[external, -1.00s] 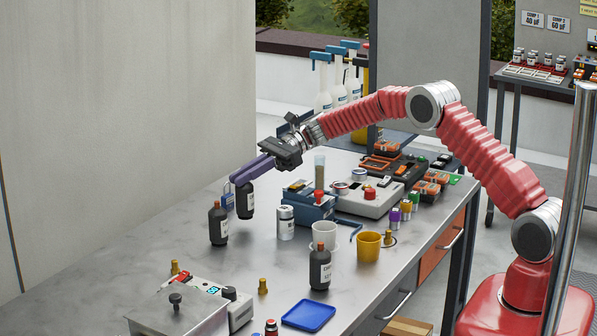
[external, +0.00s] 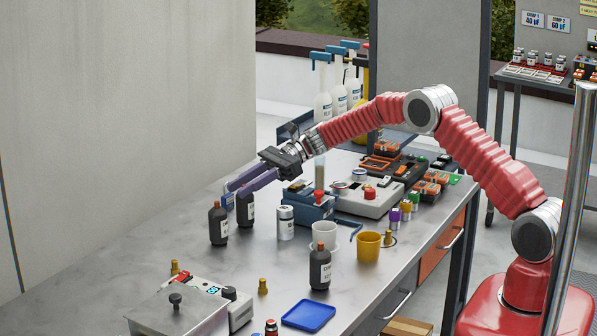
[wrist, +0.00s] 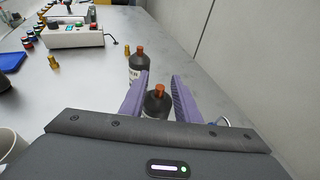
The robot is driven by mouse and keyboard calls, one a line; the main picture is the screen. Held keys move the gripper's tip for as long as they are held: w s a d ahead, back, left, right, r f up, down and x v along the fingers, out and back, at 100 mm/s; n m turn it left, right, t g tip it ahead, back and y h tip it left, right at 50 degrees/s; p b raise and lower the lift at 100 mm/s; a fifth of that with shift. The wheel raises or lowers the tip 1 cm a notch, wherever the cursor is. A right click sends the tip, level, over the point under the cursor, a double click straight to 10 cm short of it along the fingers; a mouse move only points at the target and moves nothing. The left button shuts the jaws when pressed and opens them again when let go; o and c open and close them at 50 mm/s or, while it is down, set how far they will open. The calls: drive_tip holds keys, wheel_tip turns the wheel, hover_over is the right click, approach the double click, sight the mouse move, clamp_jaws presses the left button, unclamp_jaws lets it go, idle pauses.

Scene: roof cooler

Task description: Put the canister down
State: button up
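The canister, a dark bottle (external: 246,210) with a white label, stands upright on the metal table, just right of and behind a similar dark bottle (external: 218,224). My gripper (external: 240,188) has its purple fingers spread on either side of the canister's upper part. In the wrist view the canister's orange cap (wrist: 159,89) shows between the two fingers (wrist: 161,92), with a gap at the right finger. Its lower part is hidden by the gripper body there. The similar bottle (wrist: 138,66) stands just beyond it.
A silver can (external: 286,223), a white cup (external: 324,235), a yellow cup (external: 368,246) and another dark bottle (external: 320,268) stand to the right. A blue tray (external: 308,314) and a grey device (external: 205,300) are in front. The table left of the bottles is bare.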

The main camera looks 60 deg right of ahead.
drive_tip(key=shift+r, duration=0.1)
drive_tip(key=v, duration=1.2)
drive_tip(key=shift+w, duration=0.1)
idle(0.4)
drive_tip(key=s+a+r+n+g+h, duration=0.1)
drive_tip(key=s+a+r+n+h, duration=0.3)
drive_tip(key=s, duration=0.6)
drive_tip(key=s+a+r+n+g+h, duration=0.2)
drive_tip(key=s+a+r+n, duration=0.4)
drive_tip(key=s, duration=0.4)
drive_tip(key=s+d+f+n+t+h, duration=0.1)
drive_tip(key=s+n+h, duration=0.2)
drive_tip(key=s, duration=1)
drive_tip(key=s+d+f+n+t+h, duration=0.1)
drive_tip(key=s+n+h, duration=0.3)
drive_tip(key=s+n, duration=0.5)
drive_tip(key=s+d, duration=0.1)
drive_tip(key=s, duration=0.3)
drive_tip(key=shift+f+n+t, duration=0.3)
drive_tip(key=shift+f+t, duration=0.1)
drive_tip(key=shift+o, duration=0.3)
drive_tip(key=shift+w+d, duration=0.1)
